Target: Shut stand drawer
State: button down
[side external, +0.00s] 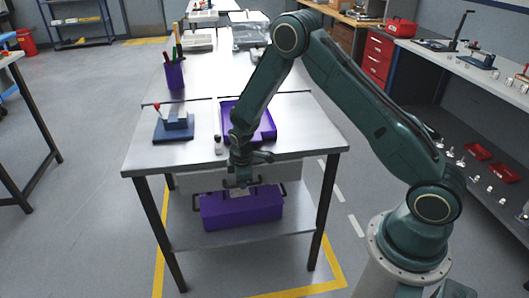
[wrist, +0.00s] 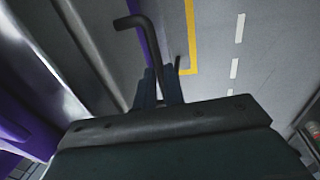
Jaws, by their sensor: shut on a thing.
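A purple box-like drawer front (side external: 243,213) shows below the metal stand's top (side external: 180,165) in the side view. A dark bent handle (side external: 284,188) stands out at its upper edge. My gripper (side external: 241,183) reaches down past the stand's front edge to this handle. In the wrist view, the fingers of my gripper (wrist: 160,88) are shut on the black handle (wrist: 135,21), beside a thin purple strip (wrist: 151,38) of the drawer. The drawer's inside is hidden, and I cannot tell how far out it stands.
A lower shelf (side external: 190,240) lies beneath. Floor with yellow tape (side external: 300,292) is clear in front.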

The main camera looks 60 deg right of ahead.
jog(key=shift+w+d, duration=0.7)
jog(key=shift+w, duration=0.1)
jog(key=c, duration=1.5)
grip_release()
jog(key=shift+r, duration=0.2)
notch_tip(320, 180, up, 13)
jog(key=s+a, duration=0.2)
jog(key=shift+r, duration=0.1)
